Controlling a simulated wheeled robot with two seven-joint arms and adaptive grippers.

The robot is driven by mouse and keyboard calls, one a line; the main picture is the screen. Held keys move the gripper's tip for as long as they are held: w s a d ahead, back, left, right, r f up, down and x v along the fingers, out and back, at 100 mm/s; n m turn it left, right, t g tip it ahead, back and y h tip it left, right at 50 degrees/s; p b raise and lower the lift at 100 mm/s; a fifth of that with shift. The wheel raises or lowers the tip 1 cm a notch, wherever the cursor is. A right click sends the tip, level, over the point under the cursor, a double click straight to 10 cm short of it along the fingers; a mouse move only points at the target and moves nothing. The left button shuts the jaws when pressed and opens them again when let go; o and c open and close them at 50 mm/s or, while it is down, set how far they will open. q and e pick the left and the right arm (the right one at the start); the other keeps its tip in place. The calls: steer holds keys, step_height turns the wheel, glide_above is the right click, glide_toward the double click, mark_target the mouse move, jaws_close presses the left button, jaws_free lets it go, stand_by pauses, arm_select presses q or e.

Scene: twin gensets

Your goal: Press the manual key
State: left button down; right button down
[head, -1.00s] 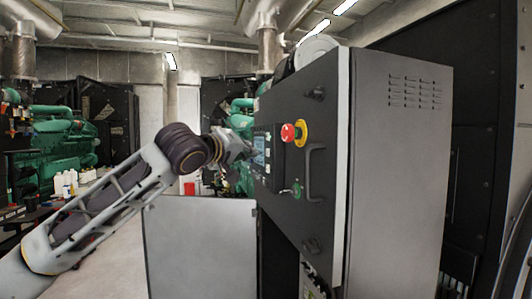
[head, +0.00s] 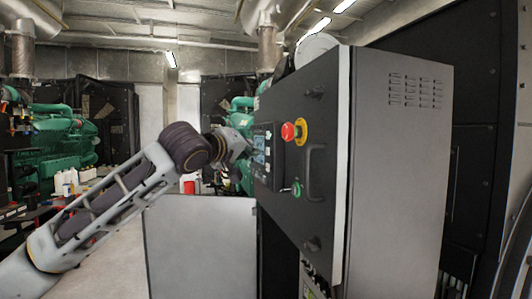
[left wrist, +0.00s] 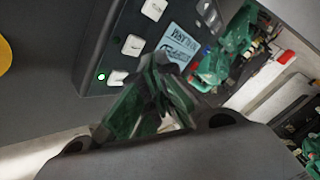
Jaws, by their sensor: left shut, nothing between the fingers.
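The control panel (head: 260,150) sits on the dark front of the grey cabinet. In the left wrist view it shows a lit screen (left wrist: 182,42) and a row of white keys, among them a top key (left wrist: 153,9), a middle key (left wrist: 132,45) and a lower key (left wrist: 117,77) with a lit green lamp beside it. I cannot read which is the manual key. My left gripper (head: 246,150) is shut and empty, close in front of the panel. Its fingertips (left wrist: 160,62) overlap the panel's edge in the wrist view; contact is unclear. My right gripper is out of view.
The cabinet (head: 395,180) also bears a red emergency stop (head: 288,131) with a yellow ring, a green knob (head: 297,188) and a handle (head: 315,172) that sticks out. A grey box (head: 200,245) stands below my left arm. Green engines (head: 60,140) stand behind.

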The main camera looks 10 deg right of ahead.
arm_select(q)
steer(key=shift+w+d, duration=0.2)
steer(key=shift+d, duration=0.7)
stand_by(1.9)
steer(key=shift+a, duration=0.2)
steer(key=shift+s+a, duration=0.2)
steer(key=shift+a, duration=0.45)
steer(key=shift+a, duration=0.1)
steer(key=shift+s+a, duration=0.2)
steer(key=shift+a, duration=0.75)
steer(key=shift+s+a, duration=0.15)
steer(key=shift+a, duration=0.85)
steer(key=shift+s+a, duration=0.2)
steer(key=shift+a, duration=0.75)
steer(key=shift+m, duration=0.3)
